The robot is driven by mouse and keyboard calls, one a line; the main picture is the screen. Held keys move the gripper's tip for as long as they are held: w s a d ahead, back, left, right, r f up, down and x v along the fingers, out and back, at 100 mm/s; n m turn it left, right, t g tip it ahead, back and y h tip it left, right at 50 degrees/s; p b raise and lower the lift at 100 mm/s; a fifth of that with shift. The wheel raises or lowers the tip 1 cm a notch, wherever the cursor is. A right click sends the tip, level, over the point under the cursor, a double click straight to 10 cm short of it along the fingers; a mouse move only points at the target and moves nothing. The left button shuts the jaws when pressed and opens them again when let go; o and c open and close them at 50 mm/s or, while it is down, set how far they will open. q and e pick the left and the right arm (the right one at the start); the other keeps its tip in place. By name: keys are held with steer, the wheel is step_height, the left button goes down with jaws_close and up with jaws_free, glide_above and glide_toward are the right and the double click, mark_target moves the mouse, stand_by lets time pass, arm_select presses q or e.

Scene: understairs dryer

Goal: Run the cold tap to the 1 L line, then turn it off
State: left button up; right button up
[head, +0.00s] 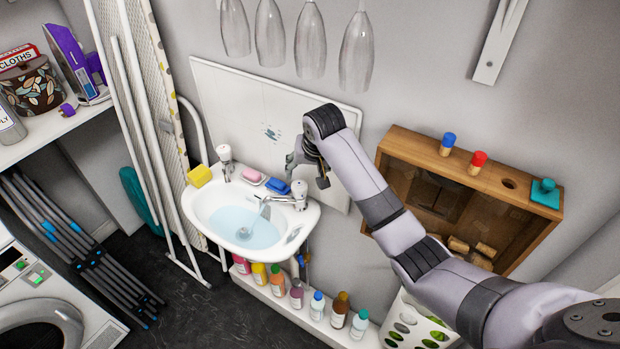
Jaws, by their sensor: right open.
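A small white washbasin (197,212) on the wall holds pale blue water (262,235). One white-topped tap (224,160) stands at its back left and another tap (299,194), with a chrome spout, at its back right. No hot or cold marking is legible. A thin clear streak hangs below the right spout; I cannot tell for sure whether it is running water. No 1 L line can be made out. My right gripper (307,176) is open and empty, pointing down just above and behind the right tap; contact is unclear. My left gripper is out of view.
A yellow sponge (199,176), a pink soap (252,175) and a blue soap (278,186) sit on the basin rim. Several bottles (297,293) line a low ledge below. Hanging glasses (270,35) and a wooden wall box (543,216) flank the arm.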

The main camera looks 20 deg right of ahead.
mark_target(300, 184)
steer(key=x, duration=0.4)
steer(key=shift+w+a+f, duration=0.1)
steer(key=shift+a, duration=0.25)
steer(key=x, duration=0.5)
steer(key=shift+d+f, duration=0.15)
steer(key=shift+d, duration=0.05)
steer(key=shift+w+f, duration=0.15)
steer(key=shift+f, duration=0.2)
steer(key=shift+w+f, duration=0.2)
steer(key=shift+f, duration=0.25)
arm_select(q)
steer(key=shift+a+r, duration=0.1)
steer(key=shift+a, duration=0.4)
arm_select(e)
steer(key=shift+f, duration=0.1)
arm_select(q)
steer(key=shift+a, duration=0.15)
arm_select(e)
steer(key=shift+c, duration=0.5)
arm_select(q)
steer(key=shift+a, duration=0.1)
arm_select(e)
steer(key=c, duration=1.1)
